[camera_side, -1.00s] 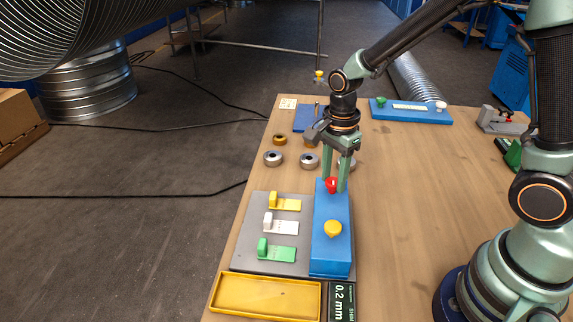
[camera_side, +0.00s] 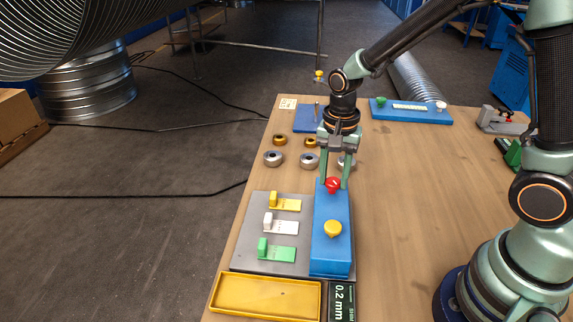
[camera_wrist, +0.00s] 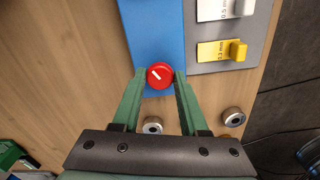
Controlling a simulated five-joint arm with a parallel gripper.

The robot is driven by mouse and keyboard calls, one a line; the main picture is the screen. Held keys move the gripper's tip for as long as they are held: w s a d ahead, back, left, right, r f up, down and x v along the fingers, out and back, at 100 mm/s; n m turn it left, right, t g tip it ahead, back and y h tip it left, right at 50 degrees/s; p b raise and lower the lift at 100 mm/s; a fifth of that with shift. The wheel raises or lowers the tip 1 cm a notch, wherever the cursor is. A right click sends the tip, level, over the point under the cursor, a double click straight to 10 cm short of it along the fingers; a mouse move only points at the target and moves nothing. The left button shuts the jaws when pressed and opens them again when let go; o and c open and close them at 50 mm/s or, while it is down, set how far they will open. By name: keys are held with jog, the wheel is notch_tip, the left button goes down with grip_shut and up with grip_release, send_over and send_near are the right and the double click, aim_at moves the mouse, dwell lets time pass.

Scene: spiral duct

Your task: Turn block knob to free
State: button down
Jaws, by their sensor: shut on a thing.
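The blue block (camera_side: 331,255) stands on the table with a red knob (camera_side: 333,184) at its far end and a yellow knob (camera_side: 333,229) nearer the front. My gripper (camera_side: 334,185) points down over the far end and is shut on the red knob, one finger on each side. In the wrist view the red knob (camera_wrist: 160,75) sits between the fingertips of my gripper (camera_wrist: 160,75), and its white pointer line runs diagonally. The blue block (camera_wrist: 155,30) extends toward the top of that view. Any lettering around the knob cannot be read.
A grey plate (camera_side: 243,257) left of the block carries yellow (camera_side: 285,203), white (camera_side: 281,226) and green (camera_side: 277,252) sliding tabs. A yellow tray (camera_side: 265,296) and a 0.2 mm display (camera_side: 342,300) lie in front. Several rings, including a silver one (camera_side: 273,158), lie behind.

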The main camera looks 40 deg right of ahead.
aim_at(333, 181)
jog(key=n, duration=0.5)
jog(key=shift+n, duration=0.3)
jog(key=n, duration=0.5)
jog(key=shift+n, duration=0.4)
jog(key=shift+c, duration=2.2)
grip_release()
notch_tip(333, 181, up, 12)
